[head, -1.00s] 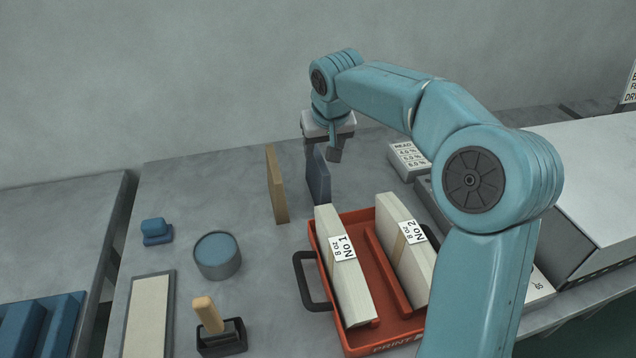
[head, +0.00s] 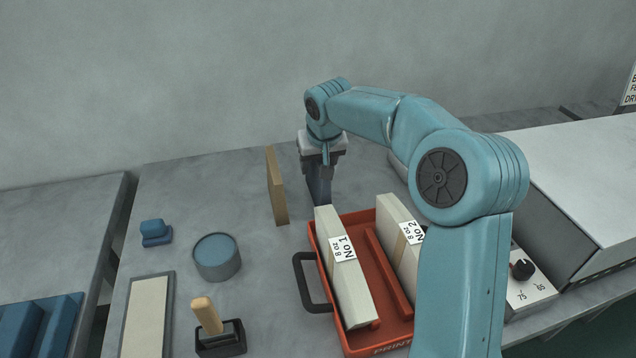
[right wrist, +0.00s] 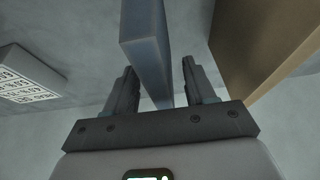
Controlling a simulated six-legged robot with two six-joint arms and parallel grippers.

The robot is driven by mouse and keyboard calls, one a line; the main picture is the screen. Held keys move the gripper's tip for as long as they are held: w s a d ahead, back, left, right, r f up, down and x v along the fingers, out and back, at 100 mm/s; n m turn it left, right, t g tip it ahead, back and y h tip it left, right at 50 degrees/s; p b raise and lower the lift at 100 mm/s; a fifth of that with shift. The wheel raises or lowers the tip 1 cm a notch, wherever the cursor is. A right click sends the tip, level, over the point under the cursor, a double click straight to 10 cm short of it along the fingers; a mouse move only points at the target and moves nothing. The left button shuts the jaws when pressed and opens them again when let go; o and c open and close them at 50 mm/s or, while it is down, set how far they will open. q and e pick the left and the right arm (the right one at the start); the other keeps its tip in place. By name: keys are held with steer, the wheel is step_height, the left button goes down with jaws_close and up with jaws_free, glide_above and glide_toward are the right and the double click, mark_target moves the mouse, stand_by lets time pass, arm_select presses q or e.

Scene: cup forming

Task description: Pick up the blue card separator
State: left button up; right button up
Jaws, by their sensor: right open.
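The blue card separator (head: 319,190) stands upright on the table behind the red tray, partly hidden by my right gripper in the head view. My right gripper (head: 321,172) points down over its upper part. In the right wrist view the separator (right wrist: 146,45) rises between the two open fingers of my right gripper (right wrist: 160,85), with a visible gap to the right finger and a narrower one to the left. Contact cannot be made out. My left gripper is not in view.
A tan upright board (head: 276,187) stands just left of the separator. In front is the red tray (head: 372,262) with two labelled cream blocks (head: 343,275). A blue round tin (head: 217,257) and a stamp (head: 212,322) are at left.

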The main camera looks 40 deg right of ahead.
steer(key=shift+f, duration=0.25)
jaws_close()
